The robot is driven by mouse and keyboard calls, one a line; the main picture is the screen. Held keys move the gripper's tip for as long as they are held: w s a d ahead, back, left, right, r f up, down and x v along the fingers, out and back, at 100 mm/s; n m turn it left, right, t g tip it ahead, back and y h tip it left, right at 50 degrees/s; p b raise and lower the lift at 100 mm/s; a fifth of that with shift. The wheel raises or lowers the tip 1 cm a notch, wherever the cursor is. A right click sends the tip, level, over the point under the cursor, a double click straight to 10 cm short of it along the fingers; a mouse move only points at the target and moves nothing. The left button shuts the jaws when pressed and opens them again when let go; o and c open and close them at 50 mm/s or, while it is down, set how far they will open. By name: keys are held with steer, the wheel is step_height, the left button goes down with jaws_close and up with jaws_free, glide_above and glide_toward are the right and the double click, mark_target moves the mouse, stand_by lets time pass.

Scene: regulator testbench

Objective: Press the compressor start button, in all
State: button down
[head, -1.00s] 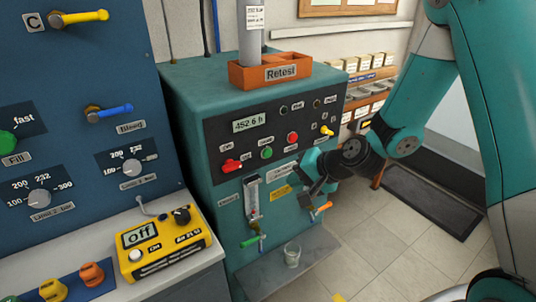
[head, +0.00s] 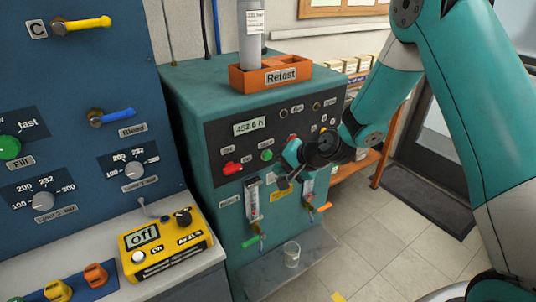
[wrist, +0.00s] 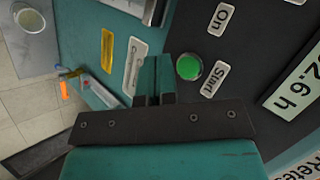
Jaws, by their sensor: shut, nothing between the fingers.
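The compressor panel (head: 222,140) is dark on a teal cabinet. Its green start button (head: 267,155) sits right of the red switch, and it also shows in the wrist view (wrist: 188,67) beside a "Start" label (wrist: 214,79). My gripper (head: 289,154) is in front of the panel, just right of the green button. In the wrist view my gripper (wrist: 154,76) is shut and empty, its fingertips close to the left of the button. I cannot tell how far they are from the panel surface.
A red switch (head: 232,168) is left of the green button. Flow tubes with green and orange valves (head: 252,241) and a glass (head: 291,254) on a shelf are below. An orange tray (head: 240,82) is on top. A yellow meter (head: 165,241) stands at left.

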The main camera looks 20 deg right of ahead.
steer(key=shift+w+a, duration=0.15)
steer(key=shift+w, duration=0.4)
steer(key=shift+w+a, duration=0.15)
steer(key=shift+w, duration=0.35)
steer(key=shift+w, duration=0.15)
stand_by(1.2)
steer(key=shift+w+a, duration=0.15)
steer(key=shift+w, duration=0.1)
steer(key=shift+w+a, duration=0.15)
steer(key=shift+w, duration=0.3)
stand_by(0.7)
steer(key=shift+s, duration=0.1)
steer(key=shift+s+d, duration=0.3)
steer(key=shift+s, duration=0.45)
steer(key=shift+s+d+b, duration=0.1)
steer(key=shift+s+d, duration=0.15)
steer(key=shift+s, duration=0.55)
steer(key=shift+s+d+b, duration=0.1)
steer(key=shift+s+d, duration=0.15)
steer(key=shift+s, duration=0.55)
steer(key=shift+s+d+b, duration=0.1)
steer(key=shift+s+d, duration=0.15)
steer(key=shift+s, duration=0.55)
